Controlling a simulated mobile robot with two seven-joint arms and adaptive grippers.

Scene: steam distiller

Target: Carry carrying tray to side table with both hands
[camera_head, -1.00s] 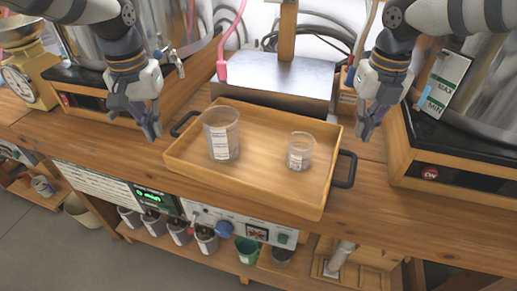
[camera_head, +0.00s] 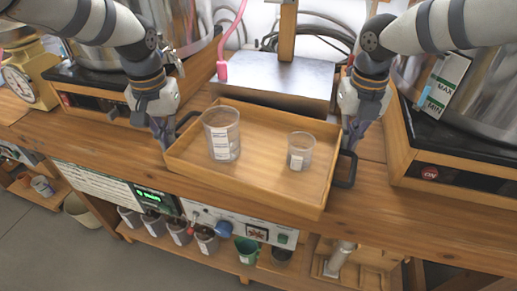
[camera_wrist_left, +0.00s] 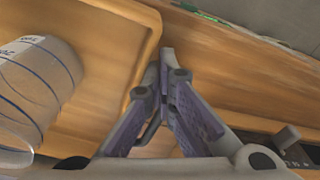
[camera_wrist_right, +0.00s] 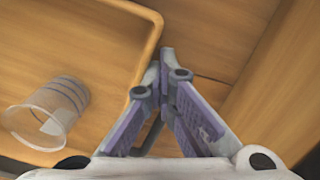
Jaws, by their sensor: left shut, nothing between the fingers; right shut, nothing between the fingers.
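The wooden carrying tray (camera_head: 262,187) sits on the wooden bench, with a dark handle (camera_head: 345,170) at its right end; its left handle (camera_head: 188,121) is partly hidden by my left gripper. A larger clear beaker (camera_head: 222,135) and a smaller one (camera_head: 300,151) stand upright in it. My left gripper (camera_head: 164,145) is at the tray's left end, its fingers shut and empty by the handle. My right gripper (camera_head: 350,146) is at the right end by the handle, also shut and empty. In the wrist views both sets of fingertips (camera_wrist_left: 166,52) (camera_wrist_right: 167,52) lie just outside the tray wall.
A metal box (camera_head: 275,80) stands right behind the tray. Steel vessels on wooden bases stand at both sides, the right base (camera_head: 450,181) close to my right arm. A yellow scale (camera_head: 28,75) is at the far left. The bench front edge is close before the tray.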

